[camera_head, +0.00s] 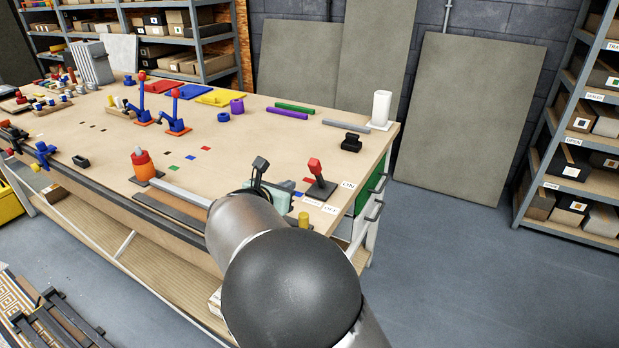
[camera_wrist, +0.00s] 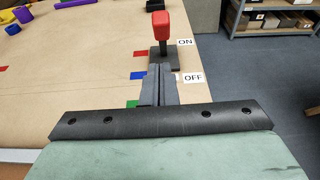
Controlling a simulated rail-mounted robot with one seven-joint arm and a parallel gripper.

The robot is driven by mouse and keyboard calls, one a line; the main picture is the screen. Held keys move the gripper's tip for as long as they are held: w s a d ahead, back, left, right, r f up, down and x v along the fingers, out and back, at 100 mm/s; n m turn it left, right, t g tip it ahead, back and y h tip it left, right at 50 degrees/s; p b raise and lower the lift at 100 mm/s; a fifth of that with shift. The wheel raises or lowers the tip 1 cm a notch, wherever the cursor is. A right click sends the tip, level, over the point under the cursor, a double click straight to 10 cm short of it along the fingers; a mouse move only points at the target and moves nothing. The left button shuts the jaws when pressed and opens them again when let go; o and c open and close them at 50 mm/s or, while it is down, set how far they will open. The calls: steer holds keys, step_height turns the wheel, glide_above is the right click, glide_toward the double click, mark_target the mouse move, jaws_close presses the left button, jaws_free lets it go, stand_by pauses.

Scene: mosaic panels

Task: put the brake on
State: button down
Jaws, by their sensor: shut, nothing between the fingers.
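A lever with a red grip (camera_head: 315,166) stands on a dark base plate (camera_head: 322,190) near the right end of the workbench. The red grip (camera_wrist: 158,23) also shows at the top of the wrist view. A white ON label (camera_head: 348,184) and an OFF label (camera_head: 330,209) lie to its right. The lever leans slightly left in the head view; I cannot tell clearly which label it matches. My gripper (camera_head: 261,162) is left of the lever, apart from it. In the wrist view its dark fingers (camera_wrist: 160,72) are together and empty, pointing toward the lever's base.
A black block (camera_head: 351,142) and a white holder (camera_head: 380,110) stand behind the lever. A yellow cylinder (camera_head: 304,220) is near the front edge. The bench's right edge is close.

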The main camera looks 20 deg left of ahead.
mark_target(314, 173)
steer(key=shift+w, duration=0.1)
steer(key=p+x, duration=0.2)
steer(key=x, duration=0.8)
steer(key=shift+d+p, duration=0.15)
steer(key=shift+p, duration=0.15)
steer(key=shift+d+r, duration=0.1)
steer(key=shift+r, duration=0.05)
